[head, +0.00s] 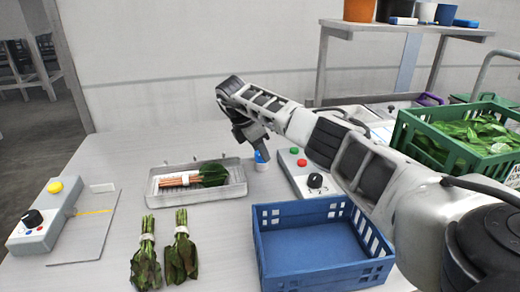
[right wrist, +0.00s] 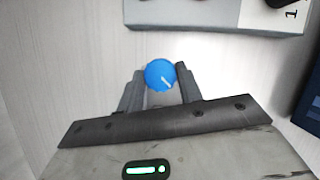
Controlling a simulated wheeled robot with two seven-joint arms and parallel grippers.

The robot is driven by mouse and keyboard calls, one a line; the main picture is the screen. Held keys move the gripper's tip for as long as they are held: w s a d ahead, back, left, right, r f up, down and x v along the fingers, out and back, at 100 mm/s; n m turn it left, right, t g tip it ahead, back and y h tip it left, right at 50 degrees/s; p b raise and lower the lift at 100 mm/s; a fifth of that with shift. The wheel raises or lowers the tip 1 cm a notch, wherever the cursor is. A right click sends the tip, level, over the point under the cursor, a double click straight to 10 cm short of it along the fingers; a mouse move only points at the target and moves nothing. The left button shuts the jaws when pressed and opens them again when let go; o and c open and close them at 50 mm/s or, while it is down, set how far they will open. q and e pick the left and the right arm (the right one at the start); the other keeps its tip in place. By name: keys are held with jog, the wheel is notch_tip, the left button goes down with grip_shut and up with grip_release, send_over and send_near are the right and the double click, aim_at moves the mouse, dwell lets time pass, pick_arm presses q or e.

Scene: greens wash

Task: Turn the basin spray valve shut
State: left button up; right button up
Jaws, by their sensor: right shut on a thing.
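The spray valve shows as a round blue knob (right wrist: 160,74) with a short white mark on its top, in the right wrist view. My right gripper (right wrist: 158,88) is shut on this knob, one finger on each side. In the head view the small blue and white valve (head: 262,160) stands on the table between the metal basin tray (head: 154,200) and a grey control box. My right gripper (head: 262,148) reaches down to it there and partly hides it. In the basin tray lies a banded bundle of greens (head: 200,177). My left gripper is not in view.
The grey control box (head: 294,172) with red and green buttons and a black dial stands close right of the valve. A blue crate (head: 310,215) is in front. Two leafy bundles (head: 146,262) lie front left. A green crate of leaves (head: 430,148) is at right.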

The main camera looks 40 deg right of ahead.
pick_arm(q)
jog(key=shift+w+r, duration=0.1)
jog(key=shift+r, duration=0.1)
pick_arm(e)
jog(key=shift+r+m, duration=0.1)
jog(key=shift+m, duration=0.4)
jog(key=o, duration=1)
pick_arm(q)
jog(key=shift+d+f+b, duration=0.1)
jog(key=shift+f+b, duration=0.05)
jog(key=shift+b, duration=0.15)
pick_arm(e)
jog(key=v, duration=1.6)
jog(key=shift+w, duration=0.25)
